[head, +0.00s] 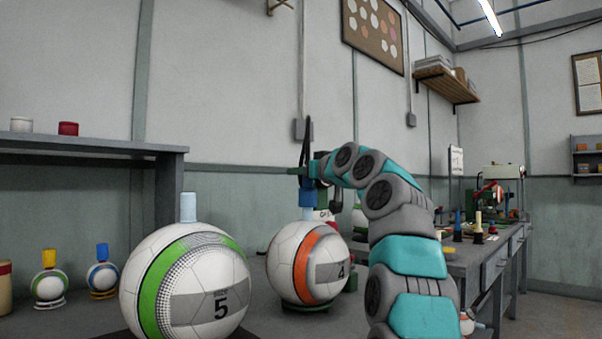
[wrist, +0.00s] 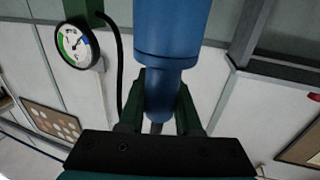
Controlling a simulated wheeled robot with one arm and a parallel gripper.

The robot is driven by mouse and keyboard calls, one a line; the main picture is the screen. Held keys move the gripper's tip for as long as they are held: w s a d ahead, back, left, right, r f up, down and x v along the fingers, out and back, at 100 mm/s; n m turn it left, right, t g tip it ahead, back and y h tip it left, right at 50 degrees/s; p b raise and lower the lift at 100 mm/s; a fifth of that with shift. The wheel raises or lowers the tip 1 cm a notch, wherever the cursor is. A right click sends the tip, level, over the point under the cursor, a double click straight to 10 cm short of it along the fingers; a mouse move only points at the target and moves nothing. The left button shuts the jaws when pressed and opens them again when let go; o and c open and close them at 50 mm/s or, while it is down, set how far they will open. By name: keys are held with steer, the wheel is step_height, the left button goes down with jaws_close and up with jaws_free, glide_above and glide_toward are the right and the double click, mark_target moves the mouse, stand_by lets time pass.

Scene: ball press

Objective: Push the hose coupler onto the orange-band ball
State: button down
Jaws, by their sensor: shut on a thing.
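The orange-band ball (head: 285,258), white with a grey patch marked 4, sits on a dark green stand in the middle of the head view. My gripper (head: 309,172) is above the ball's top, shut on the blue hose coupler (head: 307,198). The coupler points down, roughly upright, over a small pale piece at the ball's top. I cannot tell whether the coupler is seated on that piece or just above it. In the wrist view the coupler (wrist: 170,35) stands between the dark green fingers of my gripper (wrist: 161,82). The ball is not visible there.
A larger green-band ball (head: 165,285) marked 5, with a pale blue piece on top, stands left. Two small balls with yellow (head: 49,285) and blue (head: 102,275) tops stand farther left under a shelf (head: 85,147). The wrist view shows a round gauge (wrist: 77,44) and a black hose.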

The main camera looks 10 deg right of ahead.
steer(key=shift+f+b, duration=0.75)
steer(key=shift+f, duration=0.1)
steer(key=c, duration=0.5)
jaws_free()
steer(key=shift+s, duration=0.1)
steer(key=shift+b+v, duration=0.6)
steer(key=shift+v, duration=0.25)
steer(key=b+v, duration=0.2)
steer(key=v, duration=0.4)
